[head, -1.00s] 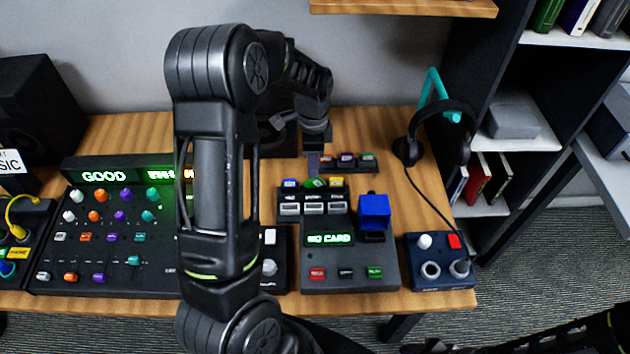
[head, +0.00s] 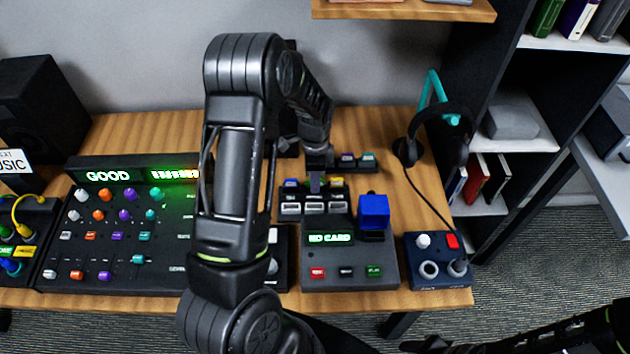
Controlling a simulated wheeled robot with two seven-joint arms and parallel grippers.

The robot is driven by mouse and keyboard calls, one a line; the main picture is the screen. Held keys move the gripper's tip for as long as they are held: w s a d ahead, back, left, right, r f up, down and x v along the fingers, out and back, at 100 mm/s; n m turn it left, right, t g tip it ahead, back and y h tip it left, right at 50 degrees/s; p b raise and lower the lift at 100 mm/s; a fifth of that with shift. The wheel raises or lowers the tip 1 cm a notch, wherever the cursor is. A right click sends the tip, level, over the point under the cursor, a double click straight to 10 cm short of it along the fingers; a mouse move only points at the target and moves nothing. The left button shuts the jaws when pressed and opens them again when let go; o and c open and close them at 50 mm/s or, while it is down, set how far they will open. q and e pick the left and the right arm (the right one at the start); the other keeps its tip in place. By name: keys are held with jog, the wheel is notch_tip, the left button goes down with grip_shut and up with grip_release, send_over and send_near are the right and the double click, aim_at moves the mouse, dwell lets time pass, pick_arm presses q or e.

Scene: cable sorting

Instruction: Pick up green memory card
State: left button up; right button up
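A card rack (head: 314,207) stands behind the grey card reader (head: 348,262), whose screen reads "NO CARD". My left gripper (head: 315,186) points down at the middle slot. It hides nearly all of the green memory card there; I cannot tell whether it touches the card or whether its fingers are open. My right arm lies low at the bottom right, its dark end (head: 428,346) cut by the frame edge.
A blue block-shaped part (head: 373,211) stands at the reader's right. Other small cards (head: 356,161) sit behind the rack. A headset (head: 440,137) on a teal stand and a dark blue box with knobs (head: 438,260) are to the right. A mixer panel (head: 120,235) fills the left.

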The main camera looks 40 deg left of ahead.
pick_arm(q)
jog(key=shift+c, duration=0.4)
grip_shut()
dwell(0.5)
